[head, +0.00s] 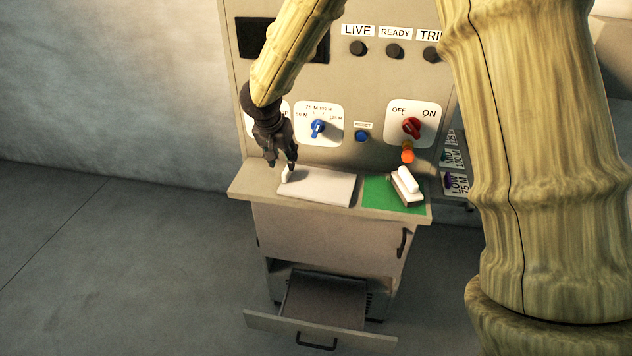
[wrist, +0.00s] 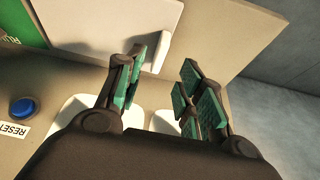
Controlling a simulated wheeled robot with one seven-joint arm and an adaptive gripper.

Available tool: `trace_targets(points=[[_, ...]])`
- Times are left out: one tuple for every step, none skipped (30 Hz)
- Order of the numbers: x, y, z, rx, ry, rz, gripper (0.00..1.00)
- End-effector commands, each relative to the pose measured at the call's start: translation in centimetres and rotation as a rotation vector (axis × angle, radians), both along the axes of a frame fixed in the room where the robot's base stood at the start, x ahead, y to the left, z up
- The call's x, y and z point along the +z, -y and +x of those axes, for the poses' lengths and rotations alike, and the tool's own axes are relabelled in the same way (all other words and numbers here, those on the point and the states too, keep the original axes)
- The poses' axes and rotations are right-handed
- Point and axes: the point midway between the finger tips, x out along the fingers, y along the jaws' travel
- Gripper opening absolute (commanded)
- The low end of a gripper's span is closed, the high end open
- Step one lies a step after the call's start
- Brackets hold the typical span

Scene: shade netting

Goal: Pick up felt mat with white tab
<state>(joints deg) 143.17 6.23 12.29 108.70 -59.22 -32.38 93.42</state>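The felt mat (head: 325,188) is a pale, flat rectangle on the left half of the console ledge. Its white tab (head: 286,175) stands up at the mat's left edge. In the wrist view the mat (wrist: 95,24) is at the top and its tab (wrist: 181,45) lies just beyond the fingertips, roughly in line with the gap. My gripper (head: 287,161) points down over the tab. In the wrist view my gripper (wrist: 163,68) has its green-padded fingers apart with nothing clearly between them. I cannot tell whether a finger touches the tab.
A block with a white handle (head: 407,181) sits on a green patch (head: 377,194) to the right on the ledge (head: 247,184). The panel behind has a blue knob (head: 317,128), blue button (head: 362,136) and red switch (head: 411,127). A drawer (head: 318,333) stands open below.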

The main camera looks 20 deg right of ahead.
Motion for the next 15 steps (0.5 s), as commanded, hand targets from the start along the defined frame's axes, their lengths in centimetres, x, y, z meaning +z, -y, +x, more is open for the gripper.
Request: trace_targets(points=[[-0.1, 0.0, 0.0, 0.0, -0.001, 0.001, 0.38], [-0.2, 0.1, 0.1, 0.0, -0.001, 0.001, 0.38], [-0.3, 0.1, 0.1, -0.001, -0.001, 0.001, 0.38], [-0.5, 0.2, 0.2, 0.0, -0.002, 0.001, 0.38], [-0.7, 0.3, 0.2, 0.001, -0.002, 0.001, 0.38], [-1.0, 0.4, 0.3, -0.001, -0.002, 0.002, 0.38], [-1.2, 0.5, 0.4, 0.0, -0.002, 0.002, 0.38], [-1.5, 0.5, 0.5, 0.0, -0.002, 0.002, 0.38], [-1.8, 0.7, 0.5, 0.0, -0.002, 0.002, 0.38], [-2.1, 0.7, 0.6, 0.0, -0.003, 0.001, 0.38], [-2.3, 0.8, 0.7, 0.0, -0.003, 0.001, 0.38], [-2.7, 0.9, 0.8, 0.0, -0.003, 0.001, 0.38], [-3.1, 1.0, 0.8, 0.001, -0.003, 0.001, 0.38], [-3.3, 1.0, 1.0, 0.001, -0.002, 0.0, 0.38], [-3.6, 1.1, 1.1, 0.0, -0.002, 0.001, 0.38]])
